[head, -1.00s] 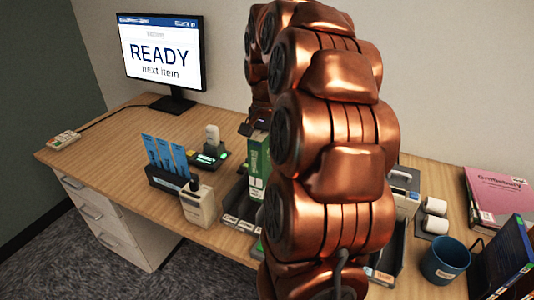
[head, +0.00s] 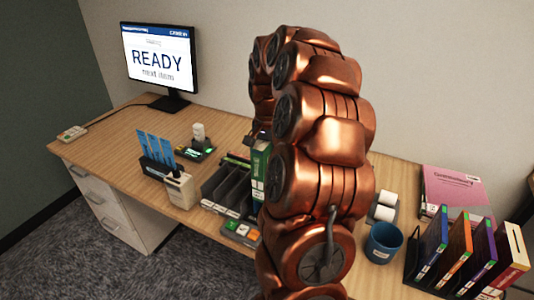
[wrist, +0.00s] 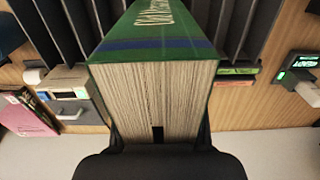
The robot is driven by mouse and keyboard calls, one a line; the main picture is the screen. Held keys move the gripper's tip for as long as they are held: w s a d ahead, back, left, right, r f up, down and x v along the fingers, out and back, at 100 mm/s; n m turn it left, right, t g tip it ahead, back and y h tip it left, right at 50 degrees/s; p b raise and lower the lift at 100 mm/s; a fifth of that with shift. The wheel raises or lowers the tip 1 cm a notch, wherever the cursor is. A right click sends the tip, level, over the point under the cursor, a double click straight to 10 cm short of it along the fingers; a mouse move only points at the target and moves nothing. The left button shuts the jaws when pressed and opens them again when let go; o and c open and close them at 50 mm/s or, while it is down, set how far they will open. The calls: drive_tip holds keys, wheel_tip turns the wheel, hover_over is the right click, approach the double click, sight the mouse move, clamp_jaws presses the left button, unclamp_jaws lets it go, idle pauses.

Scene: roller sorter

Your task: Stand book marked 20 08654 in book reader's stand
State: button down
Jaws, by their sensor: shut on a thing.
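My gripper (wrist: 158,135) is shut on a thick green book (wrist: 150,35), one finger on each side of its page block. White lettering and a blue band show on its green cover; no number is readable. In the head view the book (head: 260,165) is upright, partly hidden by my copper arm, beside a dark slotted rack (head: 226,188). In the wrist view dark dividers stand around the book; whether it touches them I cannot tell. A small device with a lit green display (head: 195,152) stands left of the rack and may be the book reader; its stand is not clearly identifiable.
A monitor (head: 158,62) reads READY.

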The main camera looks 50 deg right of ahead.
wheel_tip(320, 180, down, 3)
drive_tip(key=shift+d+f+b, duration=0.1)
drive_tip(key=shift+f+b, duration=0.05)
drive_tip(key=shift+b, duration=0.45)
drive_tip(key=shift+f+b, duration=1.6)
drive_tip(key=shift+f, duration=0.8)
drive_tip(key=shift+f+b, duration=0.4)
drive_tip(key=shift+f, duration=0.2)
drive_tip(key=c, duration=0.6)
unclamp_jaws()
drive_tip(key=shift+r, duration=0.1)
wheel_tip(320, 180, up, 12)
drive_tip(key=shift+f, duration=0.1)
